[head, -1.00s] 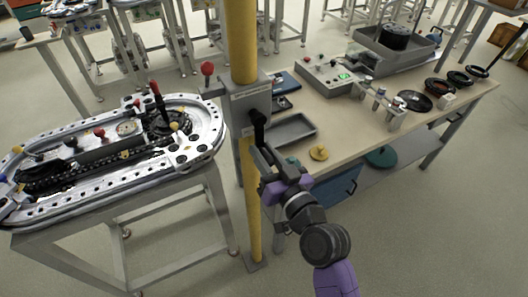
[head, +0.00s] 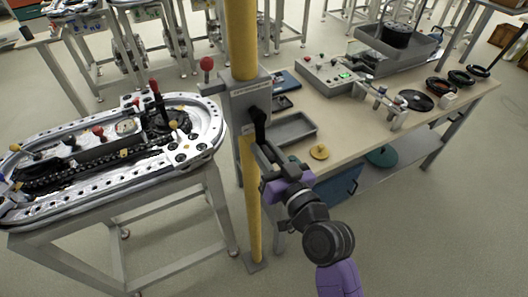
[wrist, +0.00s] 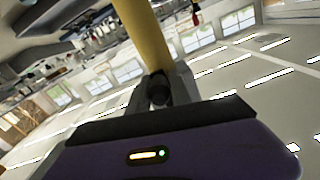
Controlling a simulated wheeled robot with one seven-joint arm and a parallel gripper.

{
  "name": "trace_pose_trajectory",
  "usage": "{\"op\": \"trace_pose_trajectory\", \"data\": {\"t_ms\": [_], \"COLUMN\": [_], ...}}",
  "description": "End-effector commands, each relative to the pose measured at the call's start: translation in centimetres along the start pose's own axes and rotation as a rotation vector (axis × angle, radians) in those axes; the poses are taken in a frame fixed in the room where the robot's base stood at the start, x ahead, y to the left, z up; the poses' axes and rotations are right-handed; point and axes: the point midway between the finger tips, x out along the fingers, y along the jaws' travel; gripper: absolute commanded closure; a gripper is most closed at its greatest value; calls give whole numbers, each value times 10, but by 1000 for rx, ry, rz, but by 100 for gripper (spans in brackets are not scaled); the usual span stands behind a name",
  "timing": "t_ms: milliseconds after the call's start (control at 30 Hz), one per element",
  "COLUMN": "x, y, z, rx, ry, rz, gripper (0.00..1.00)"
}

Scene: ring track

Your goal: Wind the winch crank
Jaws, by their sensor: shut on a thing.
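The winch is a grey box (head: 247,100) fixed on a yellow post (head: 243,40). Its black crank (head: 257,118) is on the side facing me and hangs downward from the box. My gripper (head: 264,148) is shut on the crank's handle, just below and in front of the box. In the wrist view, the dark round handle end (wrist: 158,88) sits between the two fingers of my gripper (wrist: 158,102), with the yellow post (wrist: 142,35) behind it. The fingers hide part of the handle.
A red-knobbed lever (head: 207,66) sticks out left of the box. The oval ring track (head: 200,150) on its stand is at left. A workbench (head: 350,135) with a grey tray (head: 290,130), yellow knob piece (head: 319,152) and control box (head: 325,75) is at right. Open floor lies in front.

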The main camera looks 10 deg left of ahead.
Motion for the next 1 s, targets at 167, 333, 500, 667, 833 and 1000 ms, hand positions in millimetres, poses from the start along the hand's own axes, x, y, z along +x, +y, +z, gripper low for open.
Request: {"op": "trace_pose_trajectory", "data": {"t_ms": [167, 333, 500, 667, 833, 1000], "x": [-1, -2, -2, -2, -2, -2], "y": [13, 24, 37, 47, 55, 62], "z": [0, -2, -9, -19, -30, -43], "rx": [-57, -172, -330, -483, -646, -808], "ry": [8, 11, 12, 11, 10, 8], "rz": [13, 17, 19, 20, 21, 21], "gripper": [100, 100, 100, 100, 100, 100]}}
